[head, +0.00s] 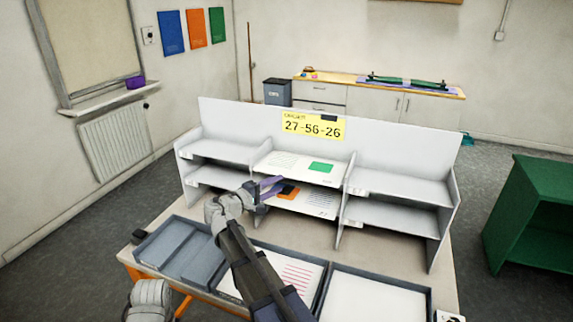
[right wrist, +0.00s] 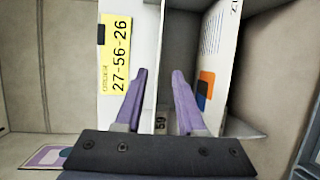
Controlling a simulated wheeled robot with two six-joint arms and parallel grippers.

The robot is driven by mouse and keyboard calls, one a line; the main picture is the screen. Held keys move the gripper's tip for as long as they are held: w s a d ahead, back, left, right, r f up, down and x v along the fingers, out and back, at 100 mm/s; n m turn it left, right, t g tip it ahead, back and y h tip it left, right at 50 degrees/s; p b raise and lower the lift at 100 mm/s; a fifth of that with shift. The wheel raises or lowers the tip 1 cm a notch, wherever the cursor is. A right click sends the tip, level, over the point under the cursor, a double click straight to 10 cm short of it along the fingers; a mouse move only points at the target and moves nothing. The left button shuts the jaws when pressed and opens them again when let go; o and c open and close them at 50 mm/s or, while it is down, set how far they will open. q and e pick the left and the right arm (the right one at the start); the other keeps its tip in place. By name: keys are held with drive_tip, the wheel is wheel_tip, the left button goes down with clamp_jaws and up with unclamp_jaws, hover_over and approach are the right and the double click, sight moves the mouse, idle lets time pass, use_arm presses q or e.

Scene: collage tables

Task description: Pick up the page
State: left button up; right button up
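A white page with an orange and dark-blue patch (head: 322,201) lies on the lower middle shelf; it also shows in the right wrist view (right wrist: 209,75), to the right of the fingers. Another page with a green patch (head: 289,163) lies on the upper middle shelf. A page with red lines (head: 297,272) lies in the middle front tray. My right gripper (head: 268,188), with purple fingers, is at the front of the middle column. In the right wrist view its fingers (right wrist: 160,85) are apart with no page between them.
The grey pigeonhole rack (head: 402,185) has dividers and shelf edges close around my right gripper. A yellow sign (head: 313,127) reads 27-56-26. A left tray (head: 160,228) and a right tray (head: 368,280) flank the middle one. A green shelf (head: 541,170) stands at right.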

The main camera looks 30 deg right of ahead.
sight(293, 178)
drive_tip(key=shift+s+b+x, duration=0.2)
drive_tip(key=shift+x, duration=1.75)
drive_tip(key=shift+s+b+x, duration=0.2)
drive_tip(key=shift+x, duration=1.8)
drive_tip(key=shift+s+d+r, duration=0.1)
drive_tip(key=shift+r, duration=0.05)
clamp_jaws()
